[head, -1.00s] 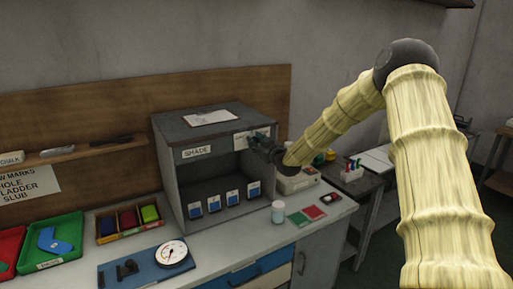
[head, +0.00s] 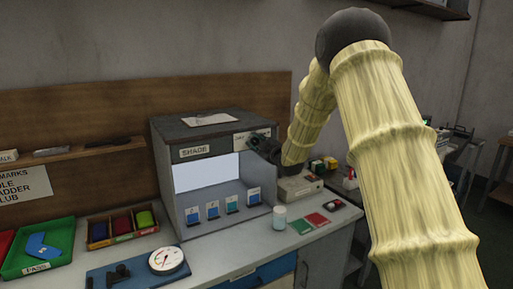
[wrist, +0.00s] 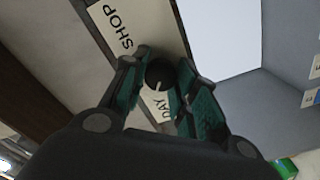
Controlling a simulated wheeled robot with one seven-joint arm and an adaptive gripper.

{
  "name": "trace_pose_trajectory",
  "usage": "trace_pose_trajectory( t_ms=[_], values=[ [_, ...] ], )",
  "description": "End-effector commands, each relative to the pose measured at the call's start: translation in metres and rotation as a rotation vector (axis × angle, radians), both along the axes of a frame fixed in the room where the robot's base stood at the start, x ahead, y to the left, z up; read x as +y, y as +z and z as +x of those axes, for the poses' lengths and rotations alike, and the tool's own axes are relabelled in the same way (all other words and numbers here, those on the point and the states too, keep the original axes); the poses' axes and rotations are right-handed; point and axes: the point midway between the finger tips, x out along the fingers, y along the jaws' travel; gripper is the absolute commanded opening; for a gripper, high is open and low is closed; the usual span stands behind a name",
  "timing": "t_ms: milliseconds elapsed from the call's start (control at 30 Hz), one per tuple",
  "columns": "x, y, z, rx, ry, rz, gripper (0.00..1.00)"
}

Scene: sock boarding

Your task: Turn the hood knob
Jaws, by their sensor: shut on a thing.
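The hood (head: 197,131) is a grey open-fronted box with a SHADE label, standing on the bench in the head view. Its inside is brightly lit, with a white back panel. The knob (wrist: 158,74) is small, round and black with a white pointer line, on a white label strip reading SHOP and partly hidden letters that look like DAY. My gripper (wrist: 165,66) is shut on the knob, one green-padded finger on each side. In the head view my gripper (head: 262,145) is at the hood's upper right front, hiding the knob.
Several shade cards (head: 213,209) stand inside the hood. A white-lidded jar (head: 280,217), a green card (head: 299,226) and a red card (head: 318,219) lie on the bench to its right. A dial gauge (head: 165,260) and a green tray (head: 40,250) are at front left.

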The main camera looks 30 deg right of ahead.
Motion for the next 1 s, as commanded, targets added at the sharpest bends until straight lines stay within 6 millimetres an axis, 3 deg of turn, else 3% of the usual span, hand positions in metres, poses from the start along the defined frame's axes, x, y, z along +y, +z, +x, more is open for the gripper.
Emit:
trace_pose_trajectory(
  t_ms=[467, 500, 600, 1000],
  values=[
    [-0.0002, -0.0002, -0.0002, 0.001, -0.001, -0.014, 0.05],
    [-0.0002, -0.0002, -0.0002, 0.001, -0.001, -0.013, 0.34],
    [-0.0002, -0.0003, -0.0001, 0.000, 0.000, -0.013, 0.50],
    [0.0000, 0.0000, -0.0048, 0.000, 0.000, -0.013, 0.50]
  ],
)
